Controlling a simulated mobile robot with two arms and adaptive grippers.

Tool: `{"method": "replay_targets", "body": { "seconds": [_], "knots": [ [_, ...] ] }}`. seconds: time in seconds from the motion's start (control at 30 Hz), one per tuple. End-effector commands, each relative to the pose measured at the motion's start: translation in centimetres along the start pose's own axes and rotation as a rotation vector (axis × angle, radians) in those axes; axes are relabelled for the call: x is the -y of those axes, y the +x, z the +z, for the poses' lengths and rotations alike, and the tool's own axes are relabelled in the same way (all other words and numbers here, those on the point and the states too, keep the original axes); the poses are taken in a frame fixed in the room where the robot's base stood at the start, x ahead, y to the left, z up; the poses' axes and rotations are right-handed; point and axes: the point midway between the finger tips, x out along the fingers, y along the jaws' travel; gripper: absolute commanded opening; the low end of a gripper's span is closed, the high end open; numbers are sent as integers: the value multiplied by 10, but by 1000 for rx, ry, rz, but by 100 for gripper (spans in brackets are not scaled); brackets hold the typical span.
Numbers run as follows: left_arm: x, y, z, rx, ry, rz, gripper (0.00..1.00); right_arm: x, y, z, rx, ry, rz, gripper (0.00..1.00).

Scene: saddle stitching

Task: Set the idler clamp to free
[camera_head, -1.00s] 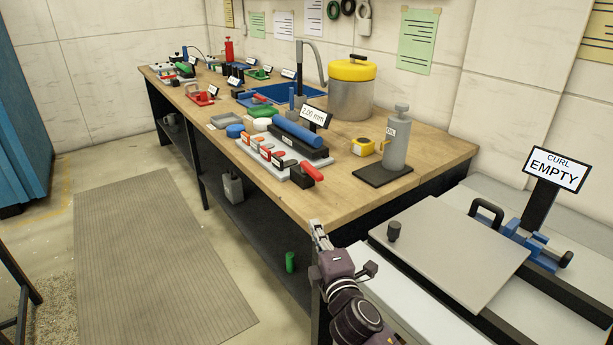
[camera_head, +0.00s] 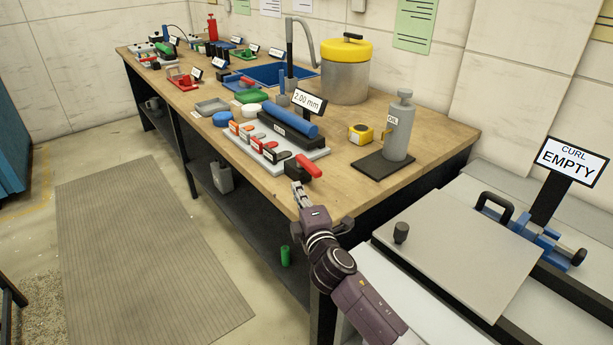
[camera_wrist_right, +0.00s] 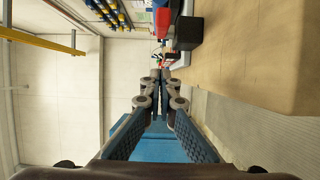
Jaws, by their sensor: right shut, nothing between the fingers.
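A rolling device stands on the workbench in the head view, with a blue roller (camera_head: 290,123), a grey base (camera_head: 318,153) and a row of small orange, red and dark levers (camera_head: 256,143). A red handle (camera_head: 309,166) on a dark block is at its near end. No part is readably labelled as the idler clamp, so I cannot tell which one it is. My right gripper (camera_head: 299,190) is shut and empty, just in front of the red handle and apart from it. My left gripper is out of view.
A 2.00 mm sign (camera_head: 310,101) stands behind the roller. An oil can (camera_head: 399,130) on a black pad and a yellow tape measure (camera_head: 360,134) are to the right. The bench's front edge (camera_head: 236,172) lies close to my right arm. A grey plate (camera_head: 455,250) is at right.

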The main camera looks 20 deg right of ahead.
Motion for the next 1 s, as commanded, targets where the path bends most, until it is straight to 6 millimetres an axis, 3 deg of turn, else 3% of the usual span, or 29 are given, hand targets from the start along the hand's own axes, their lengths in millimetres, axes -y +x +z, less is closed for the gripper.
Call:
{"method": "replay_targets", "body": {
  "seconds": [0.27, 0.5, 1.0],
  "knots": [
    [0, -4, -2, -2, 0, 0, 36, -1, 44, 4, 3, -1, -1, 0],
    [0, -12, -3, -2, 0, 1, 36, -1, 48, 34, 1, 0, -1, 0],
    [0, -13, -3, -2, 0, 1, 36, 0, 50, 42, 1, 0, 0, 0]
  ]
}}
